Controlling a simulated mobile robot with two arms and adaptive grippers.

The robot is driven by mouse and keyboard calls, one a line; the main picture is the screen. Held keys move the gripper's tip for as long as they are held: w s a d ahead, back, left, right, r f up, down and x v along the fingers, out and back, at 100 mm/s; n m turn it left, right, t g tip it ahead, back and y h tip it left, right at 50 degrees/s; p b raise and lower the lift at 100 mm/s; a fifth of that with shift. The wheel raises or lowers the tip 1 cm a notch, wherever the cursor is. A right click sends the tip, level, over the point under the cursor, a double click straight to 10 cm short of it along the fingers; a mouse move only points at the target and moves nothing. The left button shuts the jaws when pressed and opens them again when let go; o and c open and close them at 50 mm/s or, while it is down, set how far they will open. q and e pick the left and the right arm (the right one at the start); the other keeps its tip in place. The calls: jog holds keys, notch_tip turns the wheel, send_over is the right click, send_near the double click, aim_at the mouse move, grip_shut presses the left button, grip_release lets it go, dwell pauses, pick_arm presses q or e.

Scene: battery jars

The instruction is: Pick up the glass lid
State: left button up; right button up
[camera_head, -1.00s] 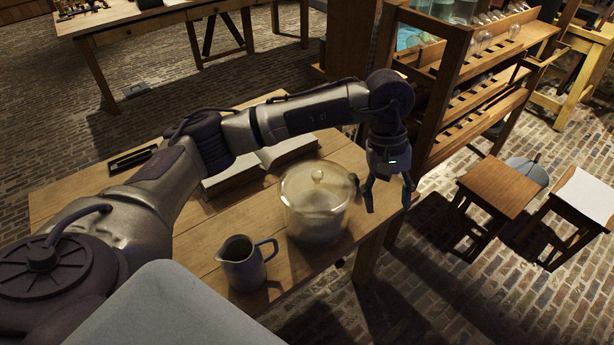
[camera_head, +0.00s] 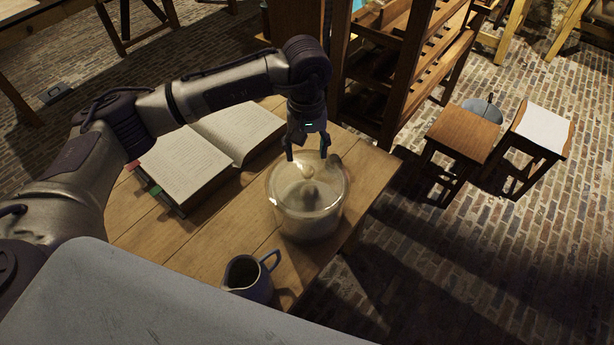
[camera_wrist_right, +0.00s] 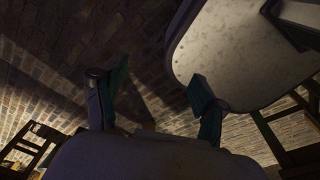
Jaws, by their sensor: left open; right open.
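The glass lid (camera_head: 290,178) with its round knob (camera_head: 308,173) sits on top of the glass jar (camera_head: 308,218) on the wooden table. My left gripper (camera_head: 307,157) points down just above the far side of the lid. Its two fingers are apart, with nothing between them. I cannot tell whether a fingertip touches the glass. My right gripper (camera_wrist_right: 155,100) shows only in the right wrist view, its fingers spread and empty, with brick floor behind it. The right gripper is far from any view of the lid.
An open book (camera_head: 190,165) lies left of the jar. A metal jug (camera_head: 247,279) stands in front of it, near the table edge. A wooden rack (camera_head: 400,75) stands behind the table. Stools (camera_head: 463,130) are at the right on the brick floor.

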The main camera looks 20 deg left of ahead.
aim_at(308, 170)
pick_arm(q)
jog(key=f, duration=0.2)
jog(key=shift+a+f, duration=0.2)
jog(key=shift+f, duration=0.15)
jog(key=shift+w+a+f+p, duration=0.1)
jog(key=shift+a+f+p, duration=0.05)
jog(key=shift+f+p, duration=0.2)
jog(key=shift+d+f+p, duration=0.25)
jog(key=shift+f+p, duration=0.35)
jog(key=shift+d+f+p, duration=0.25)
jog(key=shift+f+p, duration=0.3)
jog(key=shift+f, duration=0.05)
notch_tip(308, 170, down, 2)
jog(key=shift+w+f, duration=0.15)
jog(key=shift+f, duration=0.25)
pick_arm(e)
jog(key=r, duration=0.2)
jog(key=a+r, duration=0.1)
jog(key=r, duration=0.1)
jog(key=shift+a, duration=0.15)
pick_arm(q)
jog(key=shift+c, duration=0.8)
grip_shut()
pick_arm(e)
jog(key=shift+d, duration=0.25)
